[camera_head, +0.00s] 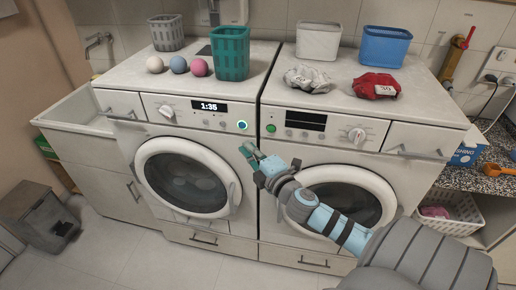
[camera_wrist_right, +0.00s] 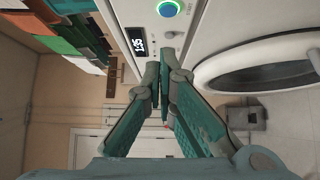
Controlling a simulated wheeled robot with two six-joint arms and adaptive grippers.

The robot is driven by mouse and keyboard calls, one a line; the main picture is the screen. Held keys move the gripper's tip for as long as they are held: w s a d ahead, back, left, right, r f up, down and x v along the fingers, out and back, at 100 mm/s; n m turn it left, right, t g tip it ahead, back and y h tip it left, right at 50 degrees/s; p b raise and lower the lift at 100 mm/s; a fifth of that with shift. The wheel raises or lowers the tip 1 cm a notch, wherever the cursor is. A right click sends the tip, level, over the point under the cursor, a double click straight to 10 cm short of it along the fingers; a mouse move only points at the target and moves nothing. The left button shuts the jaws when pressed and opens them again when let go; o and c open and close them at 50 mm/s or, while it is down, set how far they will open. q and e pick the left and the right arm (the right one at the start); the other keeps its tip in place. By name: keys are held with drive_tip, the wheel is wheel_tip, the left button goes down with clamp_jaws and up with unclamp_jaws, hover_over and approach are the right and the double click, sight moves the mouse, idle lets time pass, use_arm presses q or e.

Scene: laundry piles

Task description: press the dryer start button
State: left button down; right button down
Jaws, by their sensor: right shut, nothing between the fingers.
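Two white front-loading machines stand side by side. The button also shows in the right wrist view (camera_wrist_right: 168,9), at the top. The right machine (camera_head: 335,110) has a dark display and a green button (camera_head: 271,128) at its panel's left end. Which one is the dryer I cannot tell. My right gripper (camera_head: 248,150) is shut and empty, just below the left machine's lit button. Its fingertips (camera_wrist_right: 164,55) appear apart from the button.
On top stand a grey basket (camera_head: 166,33), a teal basket (camera_head: 231,53), three balls, a white bin (camera_head: 318,40), a blue bin (camera_head: 385,46) and crumpled white and red cloths. A bin (camera_head: 45,215) stands on the floor at left. A laundry basket (camera_head: 450,213) is at right.

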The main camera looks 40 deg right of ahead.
drive_tip(key=s, duration=0.3)
drive_tip(key=shift+s+a+f, duration=0.1)
drive_tip(key=shift+s+a, duration=0.05)
drive_tip(key=shift+a, duration=0.1)
idle(0.6)
